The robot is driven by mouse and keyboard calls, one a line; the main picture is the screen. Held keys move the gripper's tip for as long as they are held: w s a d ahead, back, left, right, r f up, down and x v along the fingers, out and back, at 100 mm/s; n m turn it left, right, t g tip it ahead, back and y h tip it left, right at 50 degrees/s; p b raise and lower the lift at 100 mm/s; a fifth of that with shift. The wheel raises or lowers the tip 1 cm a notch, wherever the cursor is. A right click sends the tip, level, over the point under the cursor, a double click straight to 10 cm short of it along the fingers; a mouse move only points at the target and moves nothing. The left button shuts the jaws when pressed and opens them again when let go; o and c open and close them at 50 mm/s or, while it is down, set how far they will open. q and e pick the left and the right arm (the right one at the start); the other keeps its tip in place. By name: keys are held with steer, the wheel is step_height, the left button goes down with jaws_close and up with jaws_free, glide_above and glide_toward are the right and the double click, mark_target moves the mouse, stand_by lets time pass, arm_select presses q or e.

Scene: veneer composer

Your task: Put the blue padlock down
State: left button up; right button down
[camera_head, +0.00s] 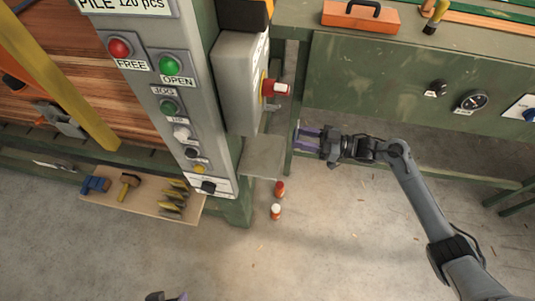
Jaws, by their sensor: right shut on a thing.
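My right gripper (308,139) reaches in from the right. Its purple fingers point left, just right of the grey shelf plate and in front of the green bench leg. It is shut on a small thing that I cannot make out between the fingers. I cannot clearly identify a blue padlock in this view. A small blue object (96,185) lies on the low wooden board at the left, but its shape is too small to name. My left gripper (166,297) barely shows at the bottom edge, and its jaw state is hidden.
A grey control panel (185,100) with buttons stands left of centre. Beside it is a grey box (240,85) with a red switch handle (275,88). A bare grey shelf plate (263,157) sits below. Two small red bottles (280,188) (276,212) stand on the open floor. A wooden board (150,205) holds tools.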

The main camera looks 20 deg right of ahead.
steer(key=b, duration=0.3)
glide_above(271, 155)
step_height(271, 155, down, 5)
steer(key=shift+f, duration=0.15)
steer(key=shift+f+b, duration=1.05)
steer(key=shift+f, duration=1.05)
steer(key=c, duration=0.6)
jaws_free()
steer(key=shift+f, duration=0.1)
